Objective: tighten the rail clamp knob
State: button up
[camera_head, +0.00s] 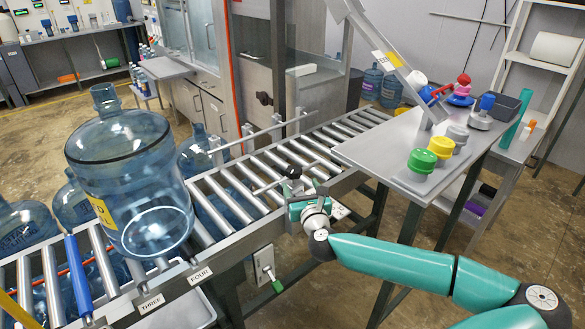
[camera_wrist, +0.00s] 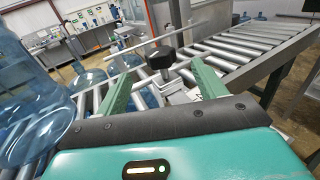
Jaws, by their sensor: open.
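The rail clamp knob (camera_wrist: 161,57) is black and stands on a thin post in the wrist view. It also shows in the head view (camera_head: 294,172), just above my gripper (camera_head: 300,192) at the near edge of the conveyor. In the wrist view, my gripper (camera_wrist: 163,70) has its two green fingers spread wide, one on each side of the knob with gaps to both. It is open and empty. A thin metal rail (camera_wrist: 140,42) runs near the knob. The fingertips are hard to make out in the head view.
A large blue jug (camera_head: 130,185) stands on the roller conveyor (camera_head: 255,180) left of my gripper; it also fills the left of the wrist view (camera_wrist: 35,100). A grey side table (camera_head: 400,155) with coloured caps (camera_head: 421,161) is at right. A lever (camera_head: 272,278) hangs below the conveyor.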

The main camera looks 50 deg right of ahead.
aim_at(292, 166)
jog(key=x, duration=1)
jog(key=shift+w+d, duration=0.15)
jog(key=shift+w, duration=0.1)
jog(key=c, duration=1)
